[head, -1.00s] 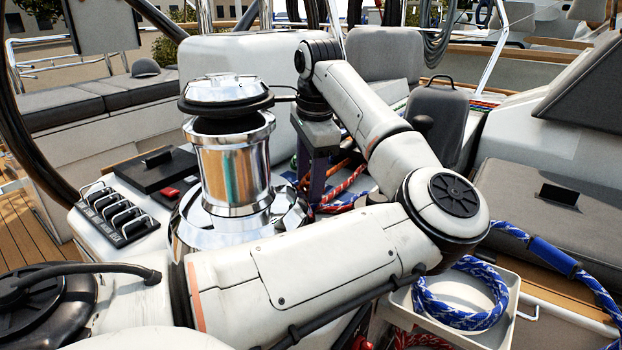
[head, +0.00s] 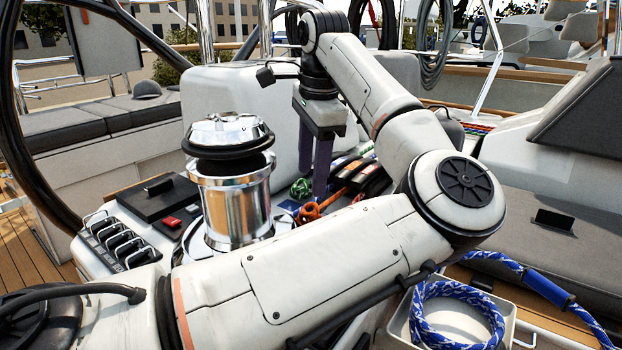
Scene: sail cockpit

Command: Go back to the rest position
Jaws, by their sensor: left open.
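My left gripper (head: 317,172) points down behind and to the right of the chrome winch (head: 232,192). Its two dark fingers are a little apart with nothing seen between them. Its tips are above or close to the ropes and clutches; I cannot tell whether they touch. An orange rope (head: 318,208) and a green rope (head: 301,188) lie near the tips. My left arm crosses the foreground and hides part of the deck. My right gripper does not show.
A blue and white rope coil (head: 455,312) lies in a white tray (head: 511,308) at the lower right. Switch levers (head: 117,240) and a black hatch (head: 157,184) are left of the winch. A dark wheel rim (head: 22,140) curves at the left. Grey cushions (head: 545,215) are at the right.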

